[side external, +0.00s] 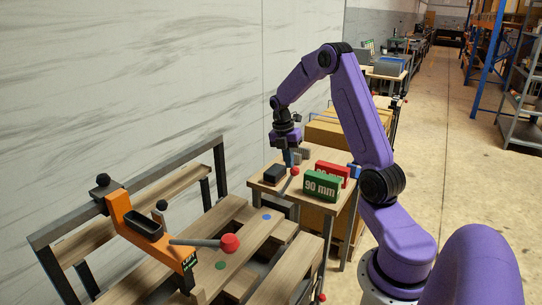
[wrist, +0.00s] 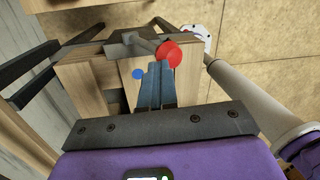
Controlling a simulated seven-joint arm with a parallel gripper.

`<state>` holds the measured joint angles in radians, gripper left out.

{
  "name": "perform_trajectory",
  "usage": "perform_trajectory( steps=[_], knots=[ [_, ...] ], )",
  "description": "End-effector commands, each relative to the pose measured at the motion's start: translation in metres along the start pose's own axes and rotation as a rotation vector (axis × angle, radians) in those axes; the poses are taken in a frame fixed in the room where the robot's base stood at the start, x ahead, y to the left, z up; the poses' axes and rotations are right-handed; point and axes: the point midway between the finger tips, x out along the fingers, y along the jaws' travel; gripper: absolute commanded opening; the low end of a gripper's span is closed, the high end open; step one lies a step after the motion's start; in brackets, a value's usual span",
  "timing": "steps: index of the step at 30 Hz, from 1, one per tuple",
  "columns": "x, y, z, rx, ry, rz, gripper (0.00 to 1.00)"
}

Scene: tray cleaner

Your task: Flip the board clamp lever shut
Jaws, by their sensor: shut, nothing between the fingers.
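An orange clamp (side external: 143,232) stands at the left of the wooden bench in the side view. Its grey lever (side external: 195,242) sticks out to the right and ends in a red knob (side external: 230,243) above the boards (side external: 205,270). A red knob (wrist: 168,53) on a grey bar shows just beyond the fingertips; I cannot tell which knob this is.
The small table (side external: 262,185) carries a green "90 mm" block (side external: 321,186), a red block (side external: 333,172) and a black block (side external: 274,173). A grey metal frame (side external: 130,192) runs behind the bench. A blue dot (side external: 266,217) marks a board. Open floor (side external: 440,150) lies right.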

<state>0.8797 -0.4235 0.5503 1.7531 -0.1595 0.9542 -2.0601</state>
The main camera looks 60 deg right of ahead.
Motion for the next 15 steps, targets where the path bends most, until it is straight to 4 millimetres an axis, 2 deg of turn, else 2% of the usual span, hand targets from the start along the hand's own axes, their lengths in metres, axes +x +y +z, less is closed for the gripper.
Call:
perform_trajectory(
  steps=[6,15],
  knots=[
    [0.015,-0.032,-0.005,0.002,0.003,-0.003,0.0],
    [0.041,-0.062,-0.011,0.001,0.003,-0.004,0.0]
  ],
)
